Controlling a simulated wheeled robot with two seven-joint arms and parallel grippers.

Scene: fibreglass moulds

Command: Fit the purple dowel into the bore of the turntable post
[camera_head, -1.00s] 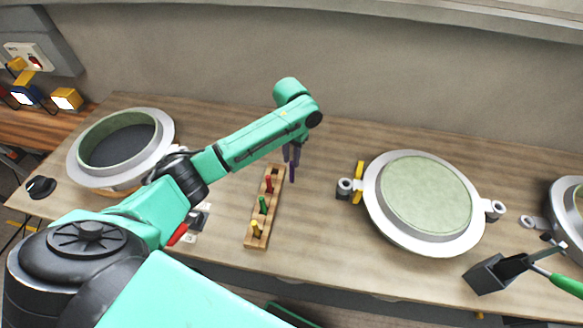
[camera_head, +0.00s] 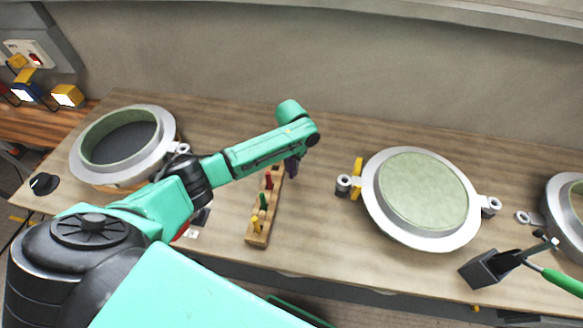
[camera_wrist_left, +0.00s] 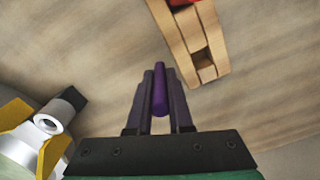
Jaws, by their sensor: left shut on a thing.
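My left gripper (camera_head: 291,168) hangs above the table just right of the wooden peg rack's far end. In the left wrist view its fingers (camera_wrist_left: 160,95) are shut on the purple dowel (camera_wrist_left: 159,88), which points out along them. The dowel is hardly visible in the head view. A grey hollow post (camera_head: 343,186) stands at the left side of the middle round mould, right of the gripper and apart from it. A grey post (camera_wrist_left: 48,122) also shows at lower left in the left wrist view. I cannot tell which post is the turntable's. My right gripper is out of view.
The wooden rack (camera_head: 257,237) holds red, green and yellow pegs; its far end has an empty hole. A yellow piece (camera_head: 356,175) stands beside the post. The middle mould (camera_head: 418,195), left mould (camera_head: 122,140) and grey scoop box (camera_head: 488,268) stand on the table.

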